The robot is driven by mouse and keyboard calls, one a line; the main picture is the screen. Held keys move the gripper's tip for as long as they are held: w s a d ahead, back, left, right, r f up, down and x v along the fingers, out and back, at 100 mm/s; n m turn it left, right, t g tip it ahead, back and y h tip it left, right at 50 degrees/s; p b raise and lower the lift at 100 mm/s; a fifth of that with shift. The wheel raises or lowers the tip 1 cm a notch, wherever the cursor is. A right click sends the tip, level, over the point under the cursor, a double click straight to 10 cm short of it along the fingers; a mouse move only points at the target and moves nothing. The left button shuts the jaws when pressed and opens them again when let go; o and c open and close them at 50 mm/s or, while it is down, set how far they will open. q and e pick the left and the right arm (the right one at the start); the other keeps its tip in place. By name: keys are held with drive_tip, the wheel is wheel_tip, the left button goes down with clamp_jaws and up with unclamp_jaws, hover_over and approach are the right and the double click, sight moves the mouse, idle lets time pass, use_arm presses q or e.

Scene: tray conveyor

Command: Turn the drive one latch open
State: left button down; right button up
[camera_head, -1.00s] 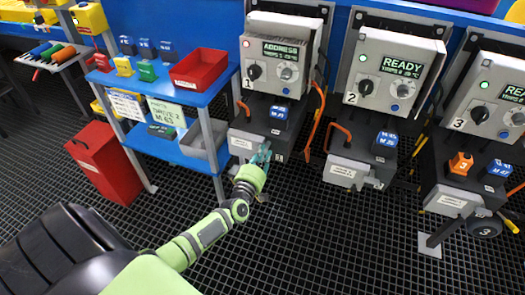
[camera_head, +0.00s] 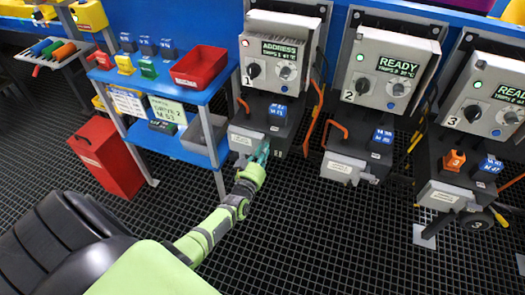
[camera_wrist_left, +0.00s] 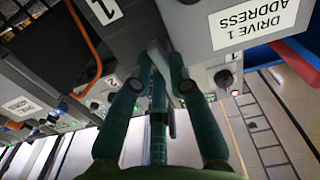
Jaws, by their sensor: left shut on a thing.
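Drive one (camera_head: 283,48) is at the left of three drive units, with a red lamp and a display reading ADDRESS. Its grey front housing (camera_head: 242,139) shows in the left wrist view (camera_wrist_left: 222,22) with the label DRIVE 1 ADDRESS. My left gripper (camera_head: 262,153) is at the right side of this housing. In the left wrist view its green fingers (camera_wrist_left: 162,62) are closed around a slim grey piece, apparently the latch (camera_wrist_left: 157,48). The fingers and housing hide most of the latch, so its angle cannot be told. My right gripper is out of view.
Drive two (camera_head: 391,68) and drive three (camera_head: 492,95) stand to the right, both with green lamps. A blue shelf (camera_head: 205,97) with a red tray (camera_head: 200,67) stands close left of drive one. A red bin (camera_head: 105,158) is on the floor. The grid floor in front is clear.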

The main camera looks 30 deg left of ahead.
use_arm(q)
drive_tip(key=shift+m, duration=0.3)
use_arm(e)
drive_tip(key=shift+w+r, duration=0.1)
use_arm(q)
drive_tip(key=shift+m, duration=0.3)
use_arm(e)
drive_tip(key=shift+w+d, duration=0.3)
use_arm(q)
drive_tip(key=c, duration=1.2)
unclamp_jaws()
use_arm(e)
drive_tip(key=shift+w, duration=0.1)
use_arm(q)
drive_tip(key=v, duration=1.2)
drive_tip(key=shift+d, duration=0.1)
